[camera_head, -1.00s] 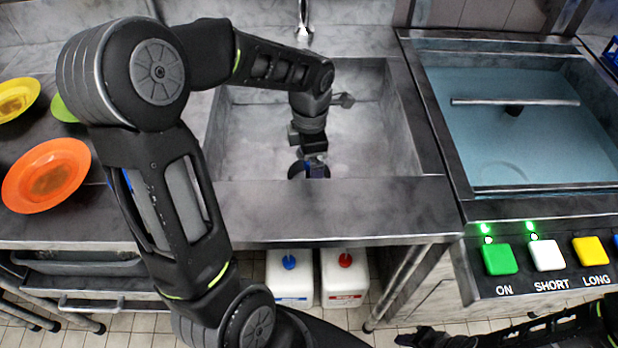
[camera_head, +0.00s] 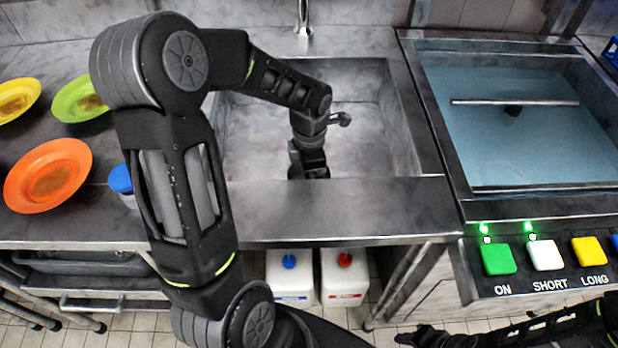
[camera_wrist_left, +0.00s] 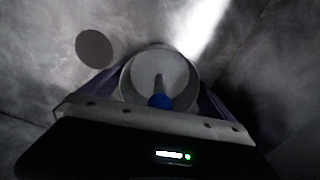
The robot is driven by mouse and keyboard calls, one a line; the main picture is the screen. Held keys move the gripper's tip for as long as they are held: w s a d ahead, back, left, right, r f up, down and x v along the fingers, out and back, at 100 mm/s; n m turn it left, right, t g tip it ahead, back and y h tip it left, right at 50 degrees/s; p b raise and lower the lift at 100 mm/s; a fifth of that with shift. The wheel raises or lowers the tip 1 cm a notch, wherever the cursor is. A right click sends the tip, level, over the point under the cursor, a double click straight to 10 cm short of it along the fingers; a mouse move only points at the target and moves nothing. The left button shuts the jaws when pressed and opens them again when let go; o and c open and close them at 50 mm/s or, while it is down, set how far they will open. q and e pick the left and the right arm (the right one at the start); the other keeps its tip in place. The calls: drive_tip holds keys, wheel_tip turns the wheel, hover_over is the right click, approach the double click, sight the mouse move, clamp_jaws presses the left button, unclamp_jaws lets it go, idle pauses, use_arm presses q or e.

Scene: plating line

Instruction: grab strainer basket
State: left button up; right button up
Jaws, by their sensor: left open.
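The strainer basket (camera_wrist_left: 160,62) is a round pale cup with a central stem and blue knob (camera_wrist_left: 158,101). It shows in the left wrist view, on the sink floor, between the fingers of my left gripper (camera_wrist_left: 157,90). The gripper is open around the knob; whether a finger touches it I cannot tell. In the head view my left gripper reaches down into the sink (camera_head: 255,130), where the front rim hides the fingertips and the basket. A dark round spot (camera_wrist_left: 95,48), perhaps the drain, lies beside the basket. My right gripper (camera_head: 432,338) is partly in view at the bottom edge.
Orange (camera_head: 47,176), green (camera_head: 82,99) and yellow (camera_head: 17,100) plates lie on the left counter. A blue-capped container (camera_head: 121,180) stands partly behind my left arm. A water-filled basin (camera_head: 500,140) is at right, above lit buttons (camera_head: 497,259). A tap (camera_head: 303,17) stands behind the sink.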

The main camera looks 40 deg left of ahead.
use_arm(q)
drive_tip(key=shift+c, duration=0.6)
drive_tip(key=c, duration=1.2)
wheel_tip(320, 180, up, 10)
drive_tip(key=shift+r, duration=0.1)
drive_tip(key=shift+c, duration=0.2)
